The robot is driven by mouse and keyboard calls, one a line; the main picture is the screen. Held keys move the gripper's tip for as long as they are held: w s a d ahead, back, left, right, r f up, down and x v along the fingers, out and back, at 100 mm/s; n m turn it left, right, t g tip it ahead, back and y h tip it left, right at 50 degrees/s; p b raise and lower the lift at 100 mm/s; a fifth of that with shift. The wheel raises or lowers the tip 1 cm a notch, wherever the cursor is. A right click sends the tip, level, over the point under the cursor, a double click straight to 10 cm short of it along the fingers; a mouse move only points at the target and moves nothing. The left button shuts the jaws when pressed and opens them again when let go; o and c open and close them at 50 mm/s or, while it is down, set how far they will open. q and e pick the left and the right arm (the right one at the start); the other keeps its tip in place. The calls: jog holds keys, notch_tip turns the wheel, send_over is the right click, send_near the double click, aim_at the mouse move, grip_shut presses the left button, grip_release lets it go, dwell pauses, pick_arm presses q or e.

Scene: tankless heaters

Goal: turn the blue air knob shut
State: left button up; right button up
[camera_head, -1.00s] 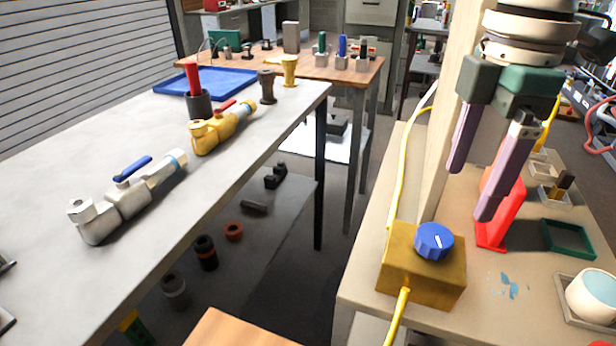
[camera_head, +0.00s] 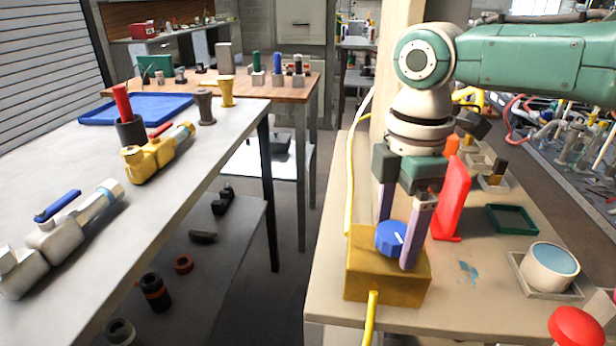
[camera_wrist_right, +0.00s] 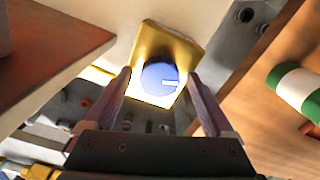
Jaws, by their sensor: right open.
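The blue air knob (camera_head: 390,238) sits on top of a yellow box (camera_head: 385,284) on the beige bench at the right. A white line marks its top. My right gripper (camera_head: 396,242) points down, open, with one purple finger behind the knob and one in front and to its right. In the right wrist view the knob (camera_wrist_right: 159,78) lies ahead, between the two open fingers (camera_wrist_right: 160,78), with a gap on both sides. I cannot tell exactly how far down the fingertips reach beside the knob. My left gripper is not in view.
A yellow cable (camera_head: 370,318) leaves the box's front. A wooden post (camera_head: 396,70) rises behind my gripper. A red upright piece (camera_head: 453,200) stands just right of it. A green tray (camera_head: 512,219) and a white cup (camera_head: 549,265) sit farther right. The left workbench (camera_head: 150,215) holds valves.

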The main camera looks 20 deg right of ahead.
jog(key=shift+r, duration=0.1)
jog(key=c, duration=1.4)
